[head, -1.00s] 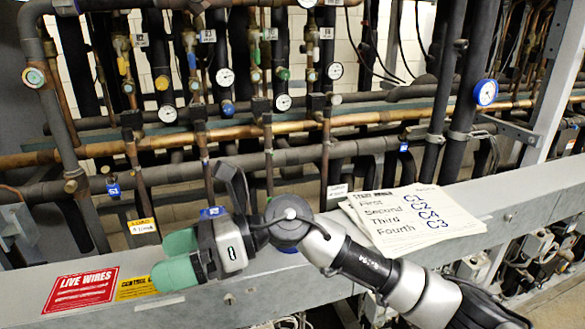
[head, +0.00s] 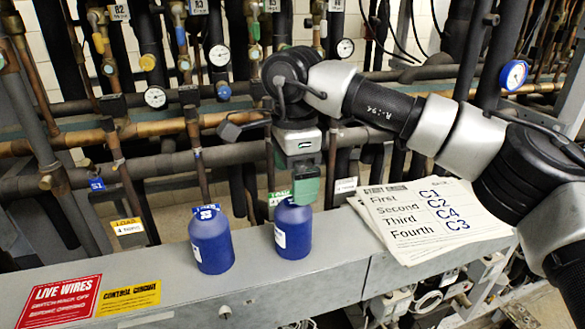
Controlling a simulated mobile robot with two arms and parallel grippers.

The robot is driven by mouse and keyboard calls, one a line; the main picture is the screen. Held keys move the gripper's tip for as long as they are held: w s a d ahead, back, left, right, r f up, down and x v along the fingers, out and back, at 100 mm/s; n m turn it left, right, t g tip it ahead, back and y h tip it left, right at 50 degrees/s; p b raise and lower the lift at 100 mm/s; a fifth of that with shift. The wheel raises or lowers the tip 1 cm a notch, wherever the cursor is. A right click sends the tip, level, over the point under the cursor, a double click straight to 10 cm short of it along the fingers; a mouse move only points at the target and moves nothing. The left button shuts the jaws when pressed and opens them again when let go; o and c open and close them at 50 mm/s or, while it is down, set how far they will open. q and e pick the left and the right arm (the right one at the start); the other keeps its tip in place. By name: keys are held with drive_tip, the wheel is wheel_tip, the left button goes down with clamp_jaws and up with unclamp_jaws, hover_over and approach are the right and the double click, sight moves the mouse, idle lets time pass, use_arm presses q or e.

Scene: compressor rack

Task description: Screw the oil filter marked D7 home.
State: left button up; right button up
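Two blue oil filters stand upright on the grey beam in the head view. The left filter (head: 211,245) has a blue tag above it. The right filter (head: 293,232) has a white label on its side and a green tag at its top. I cannot read D7 on either. My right gripper (head: 306,188) points down at the top of the right filter. One green fingertip shows in front of the filter's top; the other finger is hidden, so I cannot tell the gap or whether it touches. My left gripper is not in view.
A paper stack (head: 428,220) listing First C1, Second C2, Third C4, Fourth C3 lies on the beam at right. Red LIVE WIRES (head: 58,302) and yellow CONTROL CIRCUIT (head: 129,298) signs are at left. Copper and black pipes with gauges (head: 155,97) fill the back.

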sight(293, 213)
drive_tip(key=f, duration=0.1)
drive_tip(key=f+b, duration=0.2)
drive_tip(key=shift+s+f, duration=0.25)
drive_tip(key=shift+f, duration=0.1)
drive_tip(key=f+b, duration=0.2)
drive_tip(key=f, duration=0.1)
drive_tip(key=f+b, duration=0.1)
drive_tip(key=shift+w+f, duration=0.25)
drive_tip(key=shift+f, duration=0.1)
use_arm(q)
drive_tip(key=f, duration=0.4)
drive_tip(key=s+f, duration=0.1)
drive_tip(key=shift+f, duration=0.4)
